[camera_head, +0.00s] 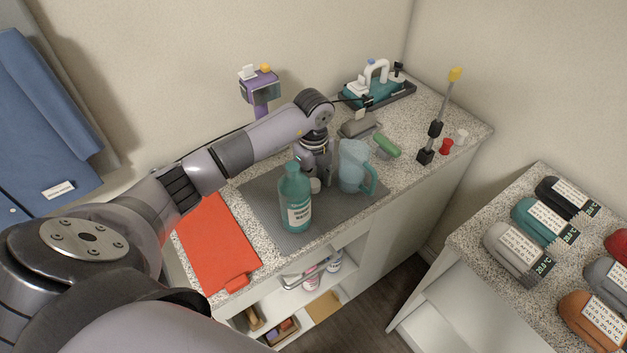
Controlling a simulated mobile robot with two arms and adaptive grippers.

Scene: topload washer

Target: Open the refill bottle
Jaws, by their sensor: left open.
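The teal refill bottle (295,190) with a white label stands upright on the grey mat (260,195). Its narrow top shows, but I cannot tell whether a cap is on it. My left gripper (318,178) points down just behind and to the right of the bottle, between it and the pale blue jug (353,168). Its fingers are open, partly hidden by the bottle. A small whitish round piece (315,186) shows by the fingertips, right of the bottle; I cannot tell whether it touches them. My right gripper is out of view.
A red folder (215,243) lies at the counter's left front. A green-handled brush (386,146) and a grey block (358,126) lie behind the jug. A teal device (380,90) stands at the back. A side table at right holds several labelled rolls (545,222).

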